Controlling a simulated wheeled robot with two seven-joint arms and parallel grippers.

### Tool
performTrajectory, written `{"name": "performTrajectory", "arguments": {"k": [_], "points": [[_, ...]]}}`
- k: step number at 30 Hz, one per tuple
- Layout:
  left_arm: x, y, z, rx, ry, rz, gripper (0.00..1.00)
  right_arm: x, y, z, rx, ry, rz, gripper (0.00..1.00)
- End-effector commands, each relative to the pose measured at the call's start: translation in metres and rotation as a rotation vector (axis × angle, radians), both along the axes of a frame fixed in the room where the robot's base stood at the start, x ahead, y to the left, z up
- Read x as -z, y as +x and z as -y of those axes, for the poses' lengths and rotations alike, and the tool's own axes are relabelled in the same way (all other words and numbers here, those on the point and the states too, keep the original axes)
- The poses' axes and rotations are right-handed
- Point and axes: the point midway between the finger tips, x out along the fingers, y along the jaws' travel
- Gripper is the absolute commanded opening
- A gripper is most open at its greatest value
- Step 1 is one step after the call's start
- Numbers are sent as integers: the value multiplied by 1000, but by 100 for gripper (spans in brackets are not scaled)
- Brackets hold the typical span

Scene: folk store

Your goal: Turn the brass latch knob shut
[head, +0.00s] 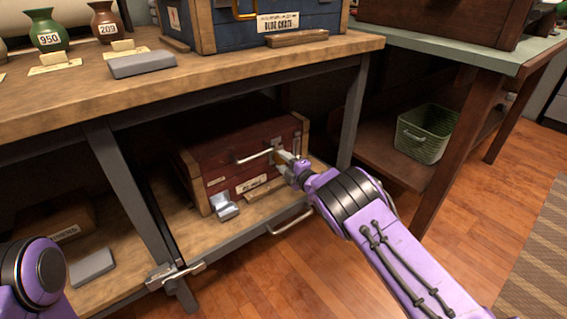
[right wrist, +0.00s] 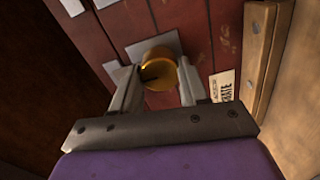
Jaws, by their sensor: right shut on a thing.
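The brass latch knob (right wrist: 160,66) is a round gold cylinder on a pale metal plate on the front of the red wooden chest (head: 222,155). The chest sits on the lower shelf under the workbench. My right gripper (head: 284,160) reaches the chest's front at its right side. In the right wrist view its two fingers (right wrist: 158,88) are closed on either side of the knob. The gripper mostly covers the knob in the head view. My left gripper is out of view; only part of my left arm shows at the lower left.
A bar handle (head: 253,156) sits left of the gripper on the chest front. A green basket (head: 424,135) stands farther right.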

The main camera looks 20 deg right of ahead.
Motion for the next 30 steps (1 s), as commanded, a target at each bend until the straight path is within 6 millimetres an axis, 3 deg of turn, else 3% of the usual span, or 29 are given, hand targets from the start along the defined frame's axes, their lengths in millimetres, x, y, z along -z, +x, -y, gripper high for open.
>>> {"name": "performTrajectory", "arguments": {"k": [8, 9, 11, 12, 22, 30], "points": [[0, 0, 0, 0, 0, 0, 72, 1, 0, 1, 1, -4, -1, 13], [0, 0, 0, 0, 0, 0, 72, 1, 0, 1, 1, -4, -1, 47], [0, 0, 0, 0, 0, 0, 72, 1, 0, 1, 1, -4, -1, 66], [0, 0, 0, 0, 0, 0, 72, 0, 0, 1, 1, -3, -1, 69], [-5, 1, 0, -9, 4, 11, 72, -2, -6, 2, 0, -3, -2, 69], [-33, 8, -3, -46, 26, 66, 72, -5, -63, 23, 2, -4, -5, 69]]}}
